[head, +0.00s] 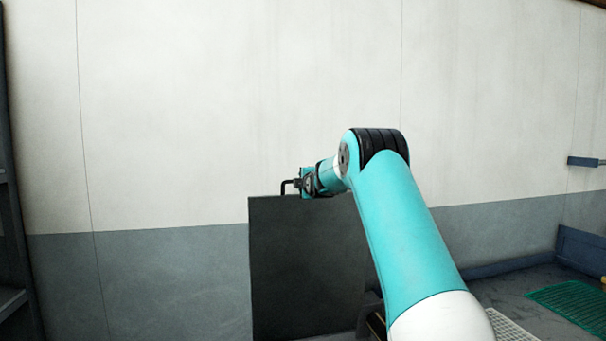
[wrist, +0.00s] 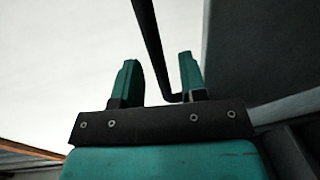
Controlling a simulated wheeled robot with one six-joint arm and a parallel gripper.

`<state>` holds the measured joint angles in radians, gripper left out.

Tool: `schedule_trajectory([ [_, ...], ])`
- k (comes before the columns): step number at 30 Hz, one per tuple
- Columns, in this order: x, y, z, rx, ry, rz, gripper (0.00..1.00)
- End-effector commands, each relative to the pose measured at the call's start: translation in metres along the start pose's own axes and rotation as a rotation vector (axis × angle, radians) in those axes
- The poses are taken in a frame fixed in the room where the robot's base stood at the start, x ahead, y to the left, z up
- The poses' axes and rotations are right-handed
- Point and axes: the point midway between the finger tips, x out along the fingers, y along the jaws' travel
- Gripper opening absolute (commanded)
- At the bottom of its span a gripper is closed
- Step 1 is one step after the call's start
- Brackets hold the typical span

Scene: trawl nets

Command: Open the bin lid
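The bin lid (head: 300,265) shows in the head view as a flat dark panel standing upright in front of the wall. A thin black bar handle (head: 285,186) sticks out at its top edge. My gripper (head: 302,184) is at this handle, by the lid's top. In the wrist view my gripper (wrist: 158,65) has its two teal fingers apart. The black handle bar (wrist: 152,40) runs between them, close to the right finger, with a clear gap to the left finger. A dark grey panel (wrist: 265,50), likely the lid, fills the right side there. The bin's body is mostly hidden.
A green mat (head: 575,303) and a pale grating (head: 512,325) lie at the lower right. A dark shelf frame (head: 15,230) stands at the far left.

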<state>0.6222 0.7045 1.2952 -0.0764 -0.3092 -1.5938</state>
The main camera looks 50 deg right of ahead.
Motion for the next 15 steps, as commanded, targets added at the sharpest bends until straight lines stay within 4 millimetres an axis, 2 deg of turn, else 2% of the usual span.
schedule_trajectory([
  [6, 0.018, 0.001, 0.0, 0.0, 0.0, 0.0, 0.39],
  [15, 0.02, 0.0, 0.0, 0.0, 0.0, 0.0, 0.39],
])
